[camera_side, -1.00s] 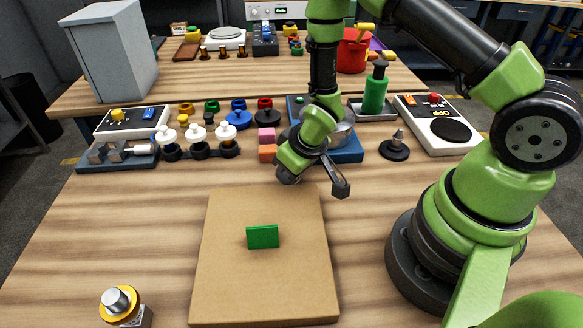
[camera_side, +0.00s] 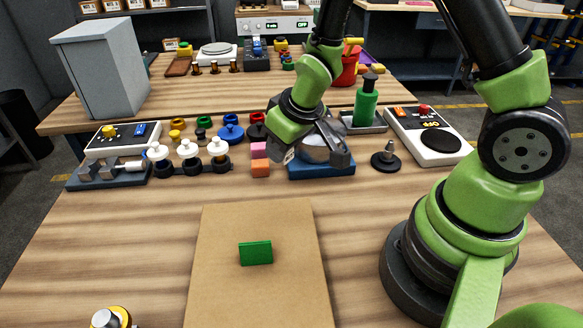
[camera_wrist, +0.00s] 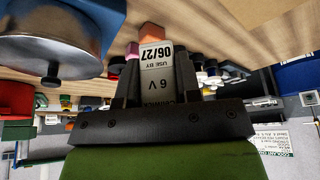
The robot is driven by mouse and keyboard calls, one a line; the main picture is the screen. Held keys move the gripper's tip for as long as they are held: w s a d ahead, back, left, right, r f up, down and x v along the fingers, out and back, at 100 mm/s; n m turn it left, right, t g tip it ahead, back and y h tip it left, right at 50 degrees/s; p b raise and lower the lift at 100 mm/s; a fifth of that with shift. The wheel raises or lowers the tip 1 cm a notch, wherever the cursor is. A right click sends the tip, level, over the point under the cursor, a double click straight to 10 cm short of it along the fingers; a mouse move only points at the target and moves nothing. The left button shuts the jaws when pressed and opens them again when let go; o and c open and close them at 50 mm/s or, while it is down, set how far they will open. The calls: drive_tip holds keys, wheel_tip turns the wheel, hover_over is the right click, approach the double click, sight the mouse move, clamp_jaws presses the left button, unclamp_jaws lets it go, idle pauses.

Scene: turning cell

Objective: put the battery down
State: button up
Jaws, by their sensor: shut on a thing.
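The battery (camera_wrist: 158,66) is a grey block with a pale label reading "06/27", "USE BY" and "6 V" in the wrist view. My gripper (camera_wrist: 157,88) is shut on it, with a dark finger on each side. In the side view my gripper (camera_side: 312,150) is above the table, in front of the metal pot (camera_side: 322,149) on its blue base. The battery is mostly hidden there by the gripper. A brown board (camera_side: 225,290) lies on the table nearer the camera, with a green block (camera_side: 256,252) on it.
Pink and orange cubes (camera_side: 260,167) lie just left of my gripper. White-topped pieces (camera_side: 188,149) stand further left. A dark stand (camera_side: 386,158) and a scale-like device (camera_side: 430,135) are at right. The board is bare around the green block.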

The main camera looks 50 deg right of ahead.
drive_tip(key=shift+d+r, duration=0.25)
drive_tip(key=shift+r, duration=0.05)
drive_tip(key=d+n, duration=0.1)
drive_tip(key=n+g+y, duration=0.1)
drive_tip(key=n+y, duration=0.2)
drive_tip(key=n, duration=0.5)
hover_over(318, 199)
drive_tip(key=d, duration=0.1)
drive_tip(key=shift+s+f, duration=0.15)
drive_tip(key=shift+f, duration=1.5)
drive_tip(key=shift+s+f, duration=0.15)
drive_tip(key=shift+f, duration=1.45)
drive_tip(key=shift+s+f, duration=0.15)
drive_tip(key=shift+f, duration=1.5)
drive_tip(key=shift+f, duration=0.15)
drive_tip(key=o, duration=1)
drive_tip(key=shift+o, duration=0.2)
